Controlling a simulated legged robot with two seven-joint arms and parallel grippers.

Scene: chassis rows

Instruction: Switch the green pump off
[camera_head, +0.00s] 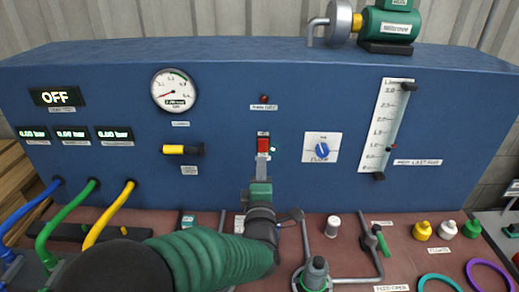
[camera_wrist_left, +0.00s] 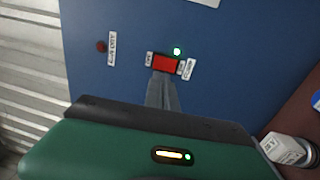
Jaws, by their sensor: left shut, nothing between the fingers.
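The green pump (camera_head: 388,24) stands on top of the blue panel at the upper right. A red switch (camera_head: 263,145) sits in the middle of the panel face, with a small lit green lamp (camera_head: 273,149) beside it. The switch also shows in the left wrist view (camera_wrist_left: 165,63), with the green lamp (camera_wrist_left: 177,51) lit. My left gripper (camera_head: 261,168) is shut and empty, its fingertips just below the switch. In the left wrist view the fingertips (camera_wrist_left: 163,80) come right up to the switch's edge; I cannot tell whether they touch it. My right gripper is not in view.
The panel (camera_head: 230,95) also carries a round gauge (camera_head: 173,90), a yellow-handled valve (camera_head: 182,150), a blue knob (camera_head: 322,150) and a flow tube (camera_head: 386,128). A display (camera_head: 58,96) reads OFF. Pipes, a white cap (camera_head: 332,226) and coloured rings lie on the bench.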

